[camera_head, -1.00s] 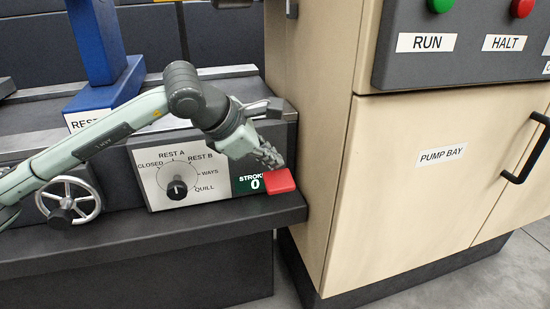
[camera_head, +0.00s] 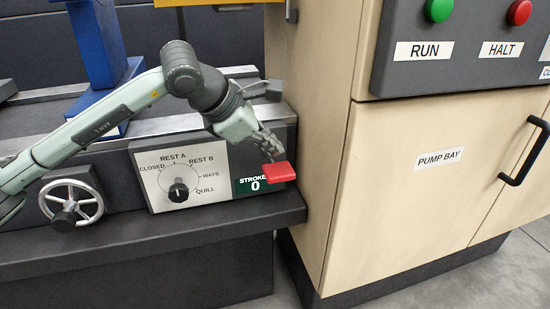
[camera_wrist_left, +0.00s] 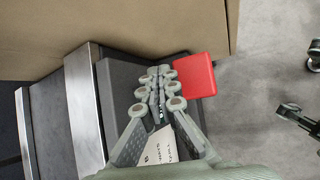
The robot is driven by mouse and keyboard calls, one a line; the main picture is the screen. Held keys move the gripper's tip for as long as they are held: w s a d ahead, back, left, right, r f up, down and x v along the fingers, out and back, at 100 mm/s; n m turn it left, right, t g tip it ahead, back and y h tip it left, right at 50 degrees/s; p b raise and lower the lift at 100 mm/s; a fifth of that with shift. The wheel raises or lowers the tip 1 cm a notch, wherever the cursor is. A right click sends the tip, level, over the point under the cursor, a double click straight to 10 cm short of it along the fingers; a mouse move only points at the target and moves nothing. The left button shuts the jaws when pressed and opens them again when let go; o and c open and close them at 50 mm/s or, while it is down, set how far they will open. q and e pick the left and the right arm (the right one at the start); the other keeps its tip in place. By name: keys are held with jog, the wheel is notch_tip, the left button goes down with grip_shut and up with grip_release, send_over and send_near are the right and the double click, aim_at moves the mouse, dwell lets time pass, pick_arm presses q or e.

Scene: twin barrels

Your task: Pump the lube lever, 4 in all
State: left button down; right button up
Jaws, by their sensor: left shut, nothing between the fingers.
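The red lever pad (camera_head: 279,172) sticks out at the right end of the machine's front, next to the cabinet side. It also shows in the left wrist view (camera_wrist_left: 195,75). Beside it, a green STROKE counter (camera_head: 252,185) reads 0. My left gripper (camera_head: 268,148) is shut and empty, with its fingertips right at the red pad's upper edge. In the left wrist view the closed fingers (camera_wrist_left: 160,90) lie close beside the pad; I cannot tell whether they touch it. The lever's arm behind the pad is hidden. My right gripper is in neither view.
A selector dial (camera_head: 179,190) with its label plate and a handwheel (camera_head: 70,203) are left of the counter. The beige PUMP BAY cabinet (camera_head: 400,200) stands close on the right, with RUN (camera_head: 438,10) and HALT (camera_head: 519,12) buttons above. A dark ledge (camera_head: 150,235) runs below.

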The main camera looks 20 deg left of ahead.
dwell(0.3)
pick_arm(q)
jog(key=r+p, duration=0.1)
jog(key=r, duration=0.2)
jog(key=r+p, duration=0.1)
jog(key=r, duration=0.1)
jog(key=shift+w+a+p, duration=0.25)
jog(key=shift+w+p, duration=0.1)
dwell(0.6)
